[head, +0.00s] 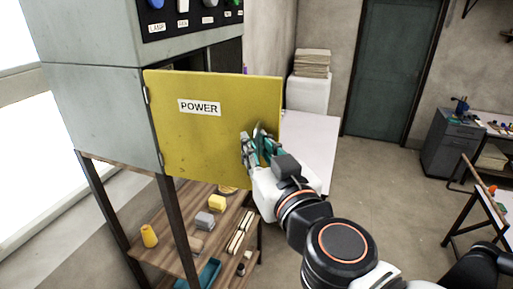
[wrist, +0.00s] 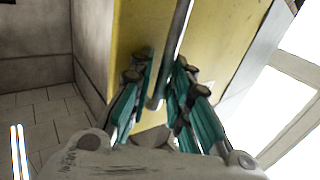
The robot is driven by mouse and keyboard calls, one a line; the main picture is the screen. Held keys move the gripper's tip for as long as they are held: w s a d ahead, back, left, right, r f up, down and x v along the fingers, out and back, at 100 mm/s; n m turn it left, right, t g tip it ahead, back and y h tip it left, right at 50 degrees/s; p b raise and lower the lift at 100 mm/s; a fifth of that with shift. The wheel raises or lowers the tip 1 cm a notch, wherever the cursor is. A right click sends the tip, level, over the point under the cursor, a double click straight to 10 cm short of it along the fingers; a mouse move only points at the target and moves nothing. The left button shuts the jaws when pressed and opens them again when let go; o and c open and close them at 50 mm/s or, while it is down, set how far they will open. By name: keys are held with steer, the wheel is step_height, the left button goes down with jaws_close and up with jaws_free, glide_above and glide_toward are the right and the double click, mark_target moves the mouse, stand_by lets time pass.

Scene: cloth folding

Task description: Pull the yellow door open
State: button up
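The yellow door (head: 205,135), labelled POWER, is hinged at its left edge on the grey cabinet (head: 100,115). It stands ajar, its right edge swung out past the cabinet, with a dark interior gap above it. Its metal bar handle (wrist: 176,45) shows in the wrist view; in the head view it is partly hidden by my fingers. My gripper (head: 260,148) is at the door's lower right. In the wrist view, its teal fingers (wrist: 160,78) stand apart on either side of the handle, with small gaps visible. I cannot tell whether either finger touches it.
A wooden shelf (head: 160,252) below the cabinet holds yellow and grey blocks and a teal tray. A white table (head: 312,135) stands behind the door, near a stack (head: 312,63) on a white stand. Open floor (head: 385,180) lies to the right.

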steer(key=shift+s, duration=0.1)
steer(key=v, duration=0.7)
steer(key=shift+d, duration=0.2)
steer(key=shift+s, duration=0.1)
steer(key=shift+f, duration=0.1)
steer(key=w+d+f+n+g+b, duration=0.1)
steer(key=d+f+g+b, duration=0.1)
steer(key=f+b, duration=1.1)
steer(key=w+d+f+g+b, duration=0.1)
steer(key=f+g+b, duration=0.1)
steer(key=f+b, duration=1.1)
steer(key=s+d+f+m+g+h+b, duration=0.1)
steer(key=d+f+m+h+b, duration=0.1)
steer(key=d+f, duration=0.4)
steer(key=s+d+f+m+g+h+b, duration=0.1)
steer(key=d+f+b, duration=0.4)
steer(key=f, duration=0.8)
steer(key=s+d+f+m+g+h+b, duration=0.1)
steer(key=d+f+m+g+h+b, duration=0.2)
steer(key=d+f, duration=0.3)
step_height(320, 180, down, 4)
steer(key=shift+d+r+h+b, duration=0.2)
steer(key=shift+d+h+b, duration=0.25)
steer(key=shift+h, duration=0.35)
